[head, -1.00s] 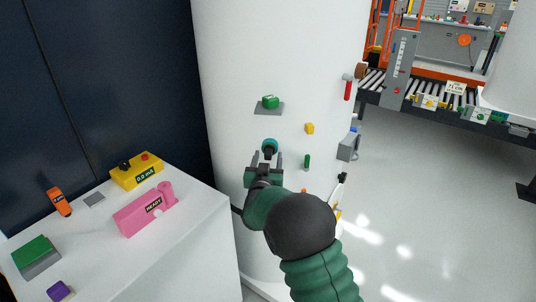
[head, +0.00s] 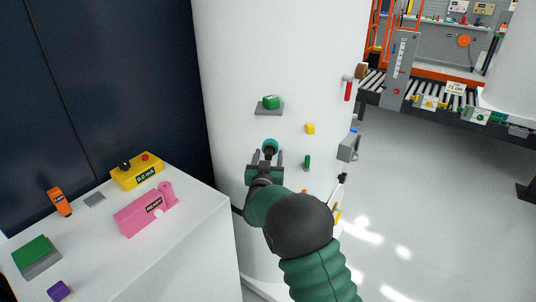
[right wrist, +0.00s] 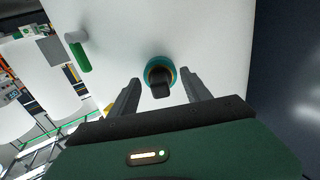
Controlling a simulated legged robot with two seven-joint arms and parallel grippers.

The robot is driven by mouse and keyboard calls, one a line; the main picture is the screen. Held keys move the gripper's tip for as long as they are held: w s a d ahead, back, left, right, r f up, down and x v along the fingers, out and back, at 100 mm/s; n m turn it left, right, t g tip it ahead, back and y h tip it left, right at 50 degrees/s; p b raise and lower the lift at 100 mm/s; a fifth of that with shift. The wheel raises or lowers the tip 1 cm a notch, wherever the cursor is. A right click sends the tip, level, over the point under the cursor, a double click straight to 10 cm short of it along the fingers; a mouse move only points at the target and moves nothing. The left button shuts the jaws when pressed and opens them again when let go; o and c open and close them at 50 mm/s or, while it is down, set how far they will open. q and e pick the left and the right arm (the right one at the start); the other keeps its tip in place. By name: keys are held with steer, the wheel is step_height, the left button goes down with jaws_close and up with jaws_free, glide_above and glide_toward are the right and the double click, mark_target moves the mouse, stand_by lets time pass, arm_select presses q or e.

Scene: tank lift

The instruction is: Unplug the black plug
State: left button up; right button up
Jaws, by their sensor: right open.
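The black plug (right wrist: 160,88) sits in a round teal socket (right wrist: 152,66) with an orange ring on the white tank wall. In the head view the teal socket (head: 270,145) shows just beyond my right gripper, and the plug is mostly hidden there. My right gripper (head: 266,157) is open. In the right wrist view its two fingers (right wrist: 160,90) stand on either side of the plug, with gaps on both sides and nothing held. My left gripper is not in view.
The white tank (head: 235,70) also carries a green button on a grey shelf (head: 270,103), a yellow block (head: 310,128), a green handle (head: 307,162) and a red-handled part (head: 347,88). A white cabinet (head: 180,250) with a pink box and a yellow meter stands left. Floor at right is clear.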

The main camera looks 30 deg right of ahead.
mark_target(268, 158)
steer(key=shift+c, duration=0.3)
jaws_close()
steer(key=shift+s+a, duration=0.2)
steer(key=shift+a, duration=0.05)
stand_by(1.1)
steer(key=shift+v, duration=2.75)
